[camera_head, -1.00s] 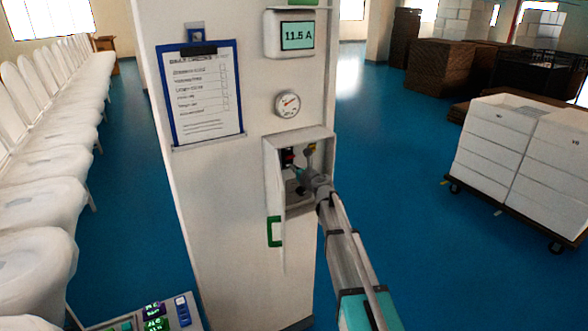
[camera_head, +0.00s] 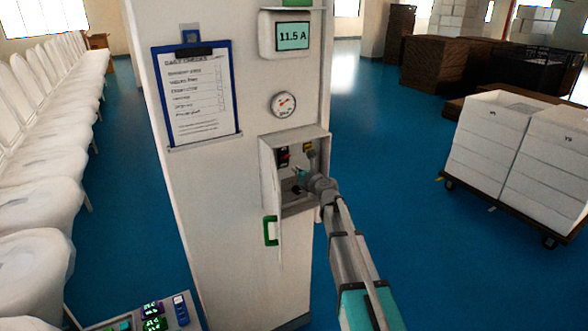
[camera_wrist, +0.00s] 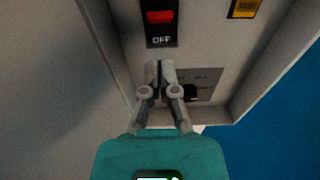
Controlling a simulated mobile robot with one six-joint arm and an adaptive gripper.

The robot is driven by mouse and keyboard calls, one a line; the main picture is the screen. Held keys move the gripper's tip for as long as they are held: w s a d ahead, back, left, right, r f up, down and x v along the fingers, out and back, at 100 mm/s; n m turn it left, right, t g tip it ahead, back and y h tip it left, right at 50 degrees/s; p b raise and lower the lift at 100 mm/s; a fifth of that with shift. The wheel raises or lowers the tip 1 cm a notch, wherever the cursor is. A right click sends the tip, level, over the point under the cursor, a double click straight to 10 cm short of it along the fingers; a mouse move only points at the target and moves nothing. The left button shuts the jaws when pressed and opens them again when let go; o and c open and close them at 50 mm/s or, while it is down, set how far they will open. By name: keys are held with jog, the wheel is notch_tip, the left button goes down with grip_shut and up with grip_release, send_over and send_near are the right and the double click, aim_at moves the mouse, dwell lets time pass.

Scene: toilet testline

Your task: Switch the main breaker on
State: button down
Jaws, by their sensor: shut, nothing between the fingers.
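The open breaker box (camera_head: 322,140) is set in a white column. Inside it, the main breaker (camera_head: 284,156) has a red switch, seen close in the wrist view (camera_wrist: 160,17) above a label reading OFF. My gripper (camera_wrist: 159,66) is shut and empty, with its fingertips just below the OFF label in the wrist view. I cannot tell whether they touch the panel. In the head view my gripper (camera_head: 302,174) is inside the box mouth, below the breaker. A black knob (camera_wrist: 190,91) sits right of the fingers, partly hidden by them.
A yellow label (camera_wrist: 244,8) is at upper right inside. A clipboard (camera_head: 196,95), a gauge (camera_head: 283,104) and a display reading 11.5 A (camera_head: 293,36) are on the column.

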jog(key=shift+s+d+r+p, duration=0.25)
jog(key=shift+s+r+p, duration=0.25)
jog(key=shift+r, duration=0.15)
jog(key=shift+s+d+r+p, duration=0.25)
jog(key=shift+s+r+p, duration=0.25)
jog(key=shift+s+r, duration=0.1)
jog(key=shift+s+d+r+p, duration=0.25)
jog(key=shift+s+r+p, duration=0.25)
jog(key=shift+r, duration=0.15)
jog(key=shift+w, duration=0.1)
jog(key=s+a+f+n+g+b, duration=0.1)
jog(key=s+f+n+g+b, duration=0.4)
jog(key=s+f+n, duration=0.5)
jog(key=s+a+f+n+g+b, duration=0.1)
jog(key=s+f+n+g+b, duration=0.3)
jog(key=s+f+n+b, duration=0.45)
jog(key=s+d+f+n+g+h+b, duration=0.3)
jog(key=s+f+n, duration=0.3)
jog(key=s+f, duration=0.2)
jog(key=s+d+f+n+g+h+b, duration=0.3)
jog(key=s+d+f+n, duration=0.3)
jog(key=s+f, duration=0.3)
jog(key=shift+d+f+h, duration=0.15)
jog(key=shift+f+h, duration=0.3)
jog(key=shift+h, duration=0.05)
